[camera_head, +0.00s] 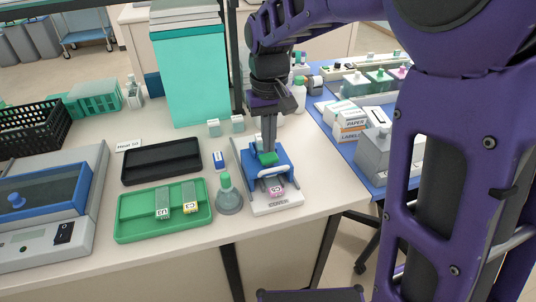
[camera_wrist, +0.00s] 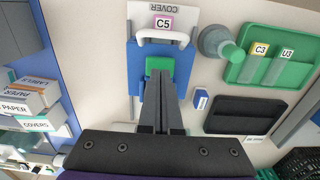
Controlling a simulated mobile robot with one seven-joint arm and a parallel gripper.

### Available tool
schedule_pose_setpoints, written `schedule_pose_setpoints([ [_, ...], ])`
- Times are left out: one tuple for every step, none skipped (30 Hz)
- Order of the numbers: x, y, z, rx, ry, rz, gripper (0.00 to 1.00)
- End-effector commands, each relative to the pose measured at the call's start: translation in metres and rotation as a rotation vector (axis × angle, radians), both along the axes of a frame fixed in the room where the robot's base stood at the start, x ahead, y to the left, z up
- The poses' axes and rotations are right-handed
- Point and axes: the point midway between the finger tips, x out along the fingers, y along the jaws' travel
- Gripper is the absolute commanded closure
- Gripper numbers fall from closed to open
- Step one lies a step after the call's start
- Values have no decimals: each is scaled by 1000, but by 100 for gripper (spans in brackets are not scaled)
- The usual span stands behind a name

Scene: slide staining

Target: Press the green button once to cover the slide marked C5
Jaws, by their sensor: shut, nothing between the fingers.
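The green button (camera_head: 268,158) is on top of a blue and white cover device (camera_head: 283,207) near the table's front edge. It also shows in the wrist view (camera_wrist: 158,66). The slide marked C5 (camera_head: 275,188) has a pink label and lies at the front of the device, by its white handle; its label also shows in the wrist view (camera_wrist: 163,23). My gripper (camera_head: 268,150) is shut and empty, pointing down with its fingertips at the green button. I cannot tell whether they touch it or press it.
A green tray (camera_head: 133,228) holds slides marked C3 and U3. A grey bottle with a green cap (camera_head: 229,196) stands close to the device's left. A black tray (camera_head: 160,162) lies behind the green tray. Label and cover boxes (camera_head: 350,124) stand on the blue surface at right.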

Motion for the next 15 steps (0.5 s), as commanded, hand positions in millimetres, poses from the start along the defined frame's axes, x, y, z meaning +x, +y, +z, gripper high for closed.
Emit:
schedule_pose_setpoints([
  [0,0,0,0,0,0,100],
  [0,0,0,0,0,0,100],
  [0,0,0,0,0,0,100],
  [0,0,0,0,0,0,100],
  [0,0,0,0,0,0,100],
  [0,0,0,0,0,0,100],
  [0,0,-1,0,0,0,100],
  [0,0,-1,0,0,0,100],
  [0,0,-2,0,0,0,100],
  [0,0,-2,0,0,0,100],
  [0,0,-2,0,0,0,100],
  [0,0,-3,0,0,0,100],
  [0,0,-4,0,0,0,100],
  [0,0,-4,0,0,0,100],
  [0,0,-5,0,0,0,100],
])
